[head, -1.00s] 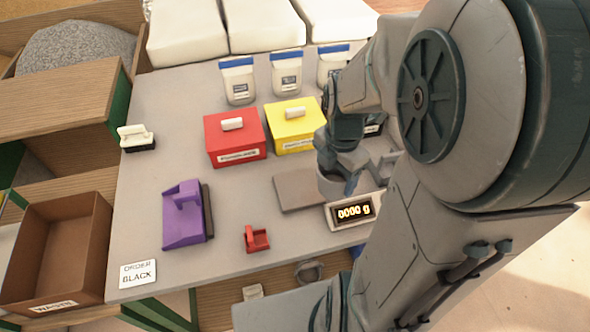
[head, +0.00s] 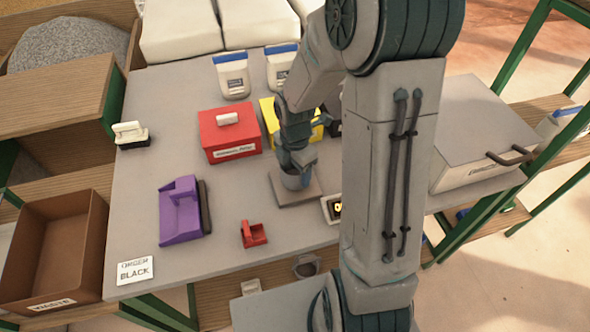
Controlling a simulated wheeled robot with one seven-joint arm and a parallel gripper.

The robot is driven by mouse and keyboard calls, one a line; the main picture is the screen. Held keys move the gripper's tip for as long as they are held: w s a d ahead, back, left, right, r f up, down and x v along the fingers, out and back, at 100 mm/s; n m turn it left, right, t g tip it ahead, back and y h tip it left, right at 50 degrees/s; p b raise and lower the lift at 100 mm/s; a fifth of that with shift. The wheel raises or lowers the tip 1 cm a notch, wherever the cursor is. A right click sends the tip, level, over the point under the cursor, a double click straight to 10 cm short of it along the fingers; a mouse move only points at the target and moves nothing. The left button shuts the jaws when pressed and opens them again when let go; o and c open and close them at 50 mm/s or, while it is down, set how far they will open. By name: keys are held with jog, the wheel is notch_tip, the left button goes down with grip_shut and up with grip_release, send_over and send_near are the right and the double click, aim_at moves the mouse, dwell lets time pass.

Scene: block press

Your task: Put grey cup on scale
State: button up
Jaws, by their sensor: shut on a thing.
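The grey cup (head: 294,182) is upright over the flat grey plate of the scale (head: 284,199). My gripper (head: 297,170) is shut on the cup from above and hides part of its rim. I cannot tell whether the cup's base touches the plate. The scale's display (head: 331,209) is mostly hidden behind my arm, so its reading cannot be made out.
A red box (head: 223,143) and a yellow box (head: 268,120) stand behind the scale. A small red tool (head: 254,235) and a purple tool (head: 179,212) lie to the left. An order card (head: 135,270) reads BLACK.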

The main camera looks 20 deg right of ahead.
jog(key=shift+f, duration=0.5)
jog(key=shift+f, duration=0.25)
jog(key=o, duration=1)
jog(key=shift+r, duration=0.1)
jog(key=shift+c, duration=0.2)
jog(key=shift+r, duration=0.15)
notch_tip(320, 180, up, 11)
jog(key=s+r+m+t, duration=0.1)
jog(key=s+r+m, duration=0.3)
jog(key=s+m, duration=0.3)
jog(key=s+r+m+t, duration=0.2)
jog(key=s+r+m, duration=0.2)
jog(key=m, duration=1.1)
jog(key=s, duration=0.3)
jog(key=shift+s+r+p, duration=0.15)
jog(key=shift+p, duration=0.2)
